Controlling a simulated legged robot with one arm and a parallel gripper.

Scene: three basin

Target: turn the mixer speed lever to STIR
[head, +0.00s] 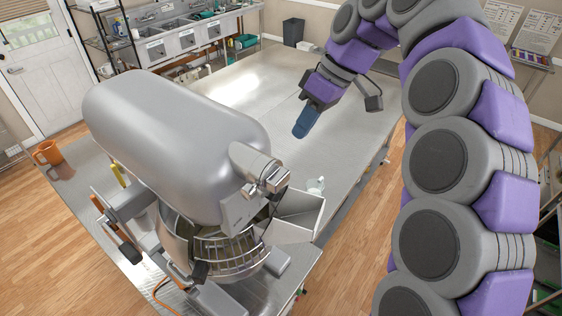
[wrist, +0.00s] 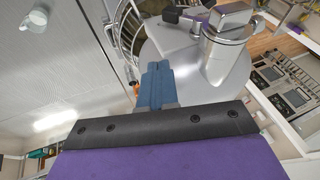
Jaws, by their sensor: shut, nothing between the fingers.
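The large grey mixer (head: 175,135) stands at the left on the metal table, its bowl (head: 185,240) and wire guard (head: 228,250) below the head. A round attachment hub (head: 257,165) sticks out of its front. In the wrist view, the mixer (wrist: 185,65) and hub (wrist: 225,55) lie beyond and right of my gripper. I cannot tell which part is the speed lever, and no STIR mark is readable. My gripper (head: 303,128) is over the table, right of the mixer and apart from it. Its blue fingers (wrist: 156,68) are shut and empty.
The metal table (head: 350,135) is mostly clear behind my gripper. An angled metal chute (head: 295,215) juts from the bowl guard, near a small white bottle (head: 316,186). An orange mug (head: 47,153) stands at the far left. Sinks (head: 185,40) line the back wall.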

